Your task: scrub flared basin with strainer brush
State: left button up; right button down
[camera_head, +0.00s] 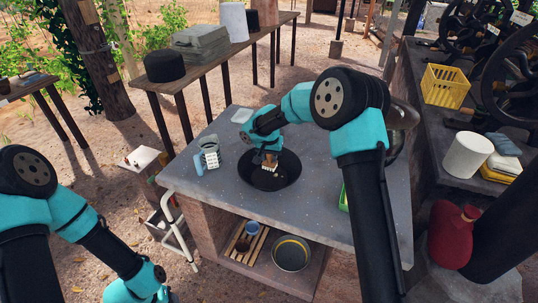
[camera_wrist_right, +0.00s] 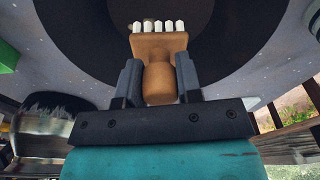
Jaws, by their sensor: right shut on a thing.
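The flared basin (camera_head: 288,172) is a dark, wide round bowl on the grey speckled counter; its dark inside fills the top of the right wrist view (camera_wrist_right: 226,30). My right gripper (camera_head: 267,156) is over the basin, shut on the wooden handle of the strainer brush (camera_wrist_right: 158,82). The brush's white bristle tufts point into the basin; it also shows small in the head view (camera_head: 269,167). I cannot tell whether the bristles touch the basin. My left arm is low at the left of the head view; its gripper fingers are not visible.
A light blue bottle and a pale cup-like item (camera_head: 210,155) stand left of the basin. A white cloth (camera_head: 242,116) lies at the counter's back. A green item (camera_head: 343,198) sits right of the basin, partly behind my right arm. The counter's front is clear.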

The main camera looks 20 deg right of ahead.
aim_at(273, 165)
jog(key=shift+s+d+f, duration=0.1)
jog(key=shift+d+f, duration=0.1)
jog(key=shift+f, duration=0.6)
jog(key=shift+d+f, duration=0.2)
jog(key=shift+f, duration=0.55)
jog(key=shift+s+d+f, duration=0.1)
jog(key=shift+d+f, duration=0.1)
jog(key=shift+f, duration=0.6)
jog(key=shift+f, duration=1)
jog(key=shift+w, duration=0.15)
jog(key=shift+w+d, duration=1.15)
jog(key=shift+w, duration=0.15)
jog(key=shift+r, duration=0.1)
jog(key=shift+f, duration=0.2)
jog(key=shift+s+a+r, duration=0.15)
jog(key=shift+s+a, duration=1)
jog(key=shift+s, duration=0.25)
